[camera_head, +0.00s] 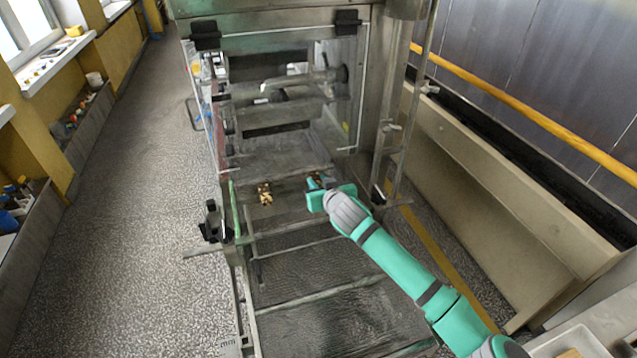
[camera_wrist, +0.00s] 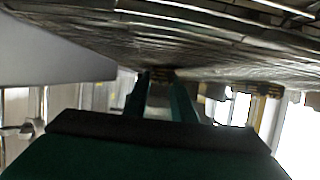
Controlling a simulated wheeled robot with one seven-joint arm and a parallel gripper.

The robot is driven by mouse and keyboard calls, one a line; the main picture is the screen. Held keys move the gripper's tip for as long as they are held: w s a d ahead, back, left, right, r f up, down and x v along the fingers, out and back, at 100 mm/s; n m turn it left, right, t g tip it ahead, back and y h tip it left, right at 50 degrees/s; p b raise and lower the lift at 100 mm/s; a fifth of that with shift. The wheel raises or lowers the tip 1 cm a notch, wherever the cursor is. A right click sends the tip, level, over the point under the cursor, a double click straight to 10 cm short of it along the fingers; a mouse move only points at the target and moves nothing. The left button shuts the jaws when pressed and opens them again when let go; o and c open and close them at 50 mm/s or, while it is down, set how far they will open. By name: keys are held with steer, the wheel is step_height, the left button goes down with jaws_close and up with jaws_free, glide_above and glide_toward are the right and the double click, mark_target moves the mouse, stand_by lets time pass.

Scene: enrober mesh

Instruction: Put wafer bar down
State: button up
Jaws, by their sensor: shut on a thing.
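My gripper (camera_head: 316,183) is at the end of the teal arm, low over the mesh belt (camera_head: 300,240), near the machine's opening. In the wrist view its two fingers (camera_wrist: 160,88) reach forward and are shut on a small brownish thing (camera_wrist: 161,74) at their tips, taken to be the wafer bar; it is dark and blurred there. In the head view the gripper mostly hides it. I cannot tell whether the bar touches the belt. Small golden-brown pieces (camera_head: 265,194) lie on the belt to the left of my gripper.
The enrober's clear-walled housing (camera_head: 290,100) stands just beyond my gripper. Metal rails cross the belt, and an upright frame (camera_head: 392,130) stands to the right. A white tray (camera_head: 597,336) is at the bottom right. The belt nearer me looks bare.

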steer(key=shift+s+f, duration=0.15)
steer(key=shift+f, duration=0.7)
steer(key=o, duration=0.8)
steer(key=shift+d+r, duration=0.15)
steer(key=shift+r, duration=0.2)
steer(key=shift+s+d+r, duration=0.1)
steer(key=shift+s+r, duration=0.05)
steer(key=shift+r, duration=0.1)
steer(key=v, duration=0.7)
steer(key=r+v, duration=0.1)
steer(key=v, duration=0.2)
steer(key=shift+s, duration=0.1)
steer(key=shift+s+r, duration=0.2)
steer(key=shift+s, duration=0.25)
